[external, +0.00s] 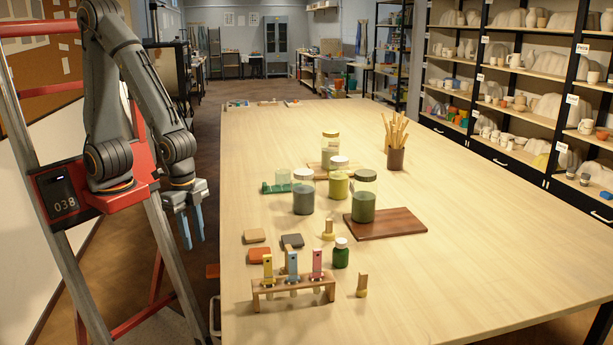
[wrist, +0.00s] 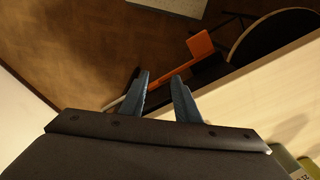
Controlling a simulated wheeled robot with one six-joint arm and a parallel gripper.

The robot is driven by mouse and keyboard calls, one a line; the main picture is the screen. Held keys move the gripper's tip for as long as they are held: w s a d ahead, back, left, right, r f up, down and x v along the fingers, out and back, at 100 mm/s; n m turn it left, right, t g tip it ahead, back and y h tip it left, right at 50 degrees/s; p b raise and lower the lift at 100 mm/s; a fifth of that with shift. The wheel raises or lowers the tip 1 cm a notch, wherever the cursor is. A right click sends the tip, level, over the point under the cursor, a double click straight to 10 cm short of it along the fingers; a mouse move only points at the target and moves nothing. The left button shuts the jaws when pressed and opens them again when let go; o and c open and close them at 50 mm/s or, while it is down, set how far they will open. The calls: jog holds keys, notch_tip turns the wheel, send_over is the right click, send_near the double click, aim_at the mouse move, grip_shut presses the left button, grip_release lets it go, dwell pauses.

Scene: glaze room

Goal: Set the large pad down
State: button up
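My gripper (external: 194,242) hangs beside the table's left edge, pointing down. In the wrist view its two blue fingers (wrist: 160,76) stand apart with nothing between them, over the floor next to the table edge. Three small flat pads lie on the near left of the table: a beige one (external: 254,236), a grey one (external: 292,241) and an orange one (external: 259,255). They look alike in size; I cannot tell which is the large pad. All lie to the right of my gripper, apart from it.
A wooden rack (external: 293,290) with yellow, blue and pink-topped tools stands near the front. A small green jar (external: 341,256), wooden-handled pieces (external: 362,286) and larger jars (external: 303,196) stand nearby. A dark board (external: 400,224) lies beyond. The table's right side is clear.

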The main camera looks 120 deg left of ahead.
jog(key=shift+o, duration=0.5)
jog(key=shift+m, duration=0.4)
jog(key=s, duration=0.3)
jog(key=s+d+f, duration=0.1)
jog(key=shift+s+d+f, duration=0.1)
jog(key=shift+s, duration=0.05)
